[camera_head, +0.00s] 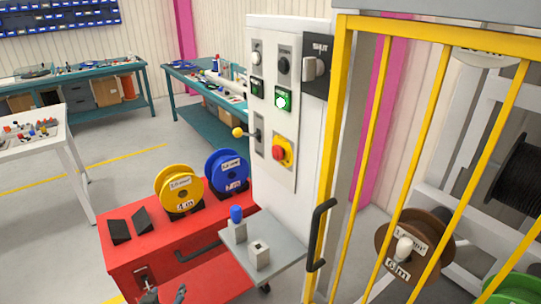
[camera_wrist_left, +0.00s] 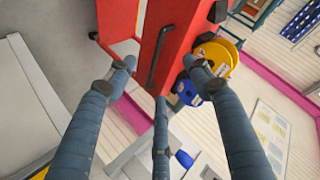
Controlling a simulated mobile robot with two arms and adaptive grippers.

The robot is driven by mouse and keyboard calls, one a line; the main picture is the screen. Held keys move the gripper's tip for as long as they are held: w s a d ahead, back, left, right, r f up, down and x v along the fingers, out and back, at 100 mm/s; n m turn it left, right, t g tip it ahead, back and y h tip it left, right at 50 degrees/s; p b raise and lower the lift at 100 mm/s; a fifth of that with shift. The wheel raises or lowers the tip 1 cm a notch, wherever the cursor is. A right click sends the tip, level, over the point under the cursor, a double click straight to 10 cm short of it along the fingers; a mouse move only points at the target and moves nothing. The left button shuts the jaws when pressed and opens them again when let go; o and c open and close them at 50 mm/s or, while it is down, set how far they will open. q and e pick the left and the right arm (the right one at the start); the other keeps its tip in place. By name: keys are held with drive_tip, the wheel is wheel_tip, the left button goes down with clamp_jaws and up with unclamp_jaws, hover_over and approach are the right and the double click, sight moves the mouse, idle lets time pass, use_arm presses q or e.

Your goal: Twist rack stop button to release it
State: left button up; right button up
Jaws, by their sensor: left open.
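The rack stop button (camera_head: 278,153) is a red knob on a yellow plate, low on the front panel of the white control cabinet (camera_head: 316,152). A green button (camera_head: 281,101) above it looks lit. My left gripper shows only as dark fingertips (camera_head: 165,297) at the bottom edge of the head view, below and left of the button and well apart from it. In the left wrist view its fingers (camera_wrist_left: 158,82) are spread, with nothing between them. The stop button is not visible in that view. My right gripper is not in view.
A red cart (camera_head: 140,245) with yellow (camera_head: 178,190) and blue (camera_head: 228,172) reels stands left of the cabinet. A yellow barred door (camera_head: 340,110) with a black handle (camera_head: 318,235) is at right.

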use_arm(q)
drive_tip(key=w+d+r+m+t+h, duration=0.1)
drive_tip(key=w+r+m+t, duration=0.15)
drive_tip(key=w+r, duration=0.4)
drive_tip(key=w+d+r+m+t+h, duration=0.1)
drive_tip(key=w+r+m+t, duration=0.2)
drive_tip(key=r, duration=0.7)
drive_tip(key=w+d+r+m+t+h, duration=0.1)
drive_tip(key=w+r+t, duration=0.3)
drive_tip(key=r, duration=0.4)
drive_tip(key=w+d+r+m+h, duration=0.2)
drive_tip(key=d+r+m+h, duration=0.65)
drive_tip(key=m, duration=0.25)
drive_tip(key=m+g+h, duration=0.5)
drive_tip(key=m+g, duration=0.5)
drive_tip(key=m, duration=0.3)
approach(274, 154)
drive_tip(key=shift+t, duration=0.25)
drive_tip(key=p+x, duration=0.3)
drive_tip(key=x, duration=0.5)
drive_tip(key=shift+d+f, duration=0.1)
drive_tip(key=shift+w+d+f, duration=0.1)
drive_tip(key=shift+w+d, duration=0.2)
drive_tip(key=shift+d, duration=0.1)
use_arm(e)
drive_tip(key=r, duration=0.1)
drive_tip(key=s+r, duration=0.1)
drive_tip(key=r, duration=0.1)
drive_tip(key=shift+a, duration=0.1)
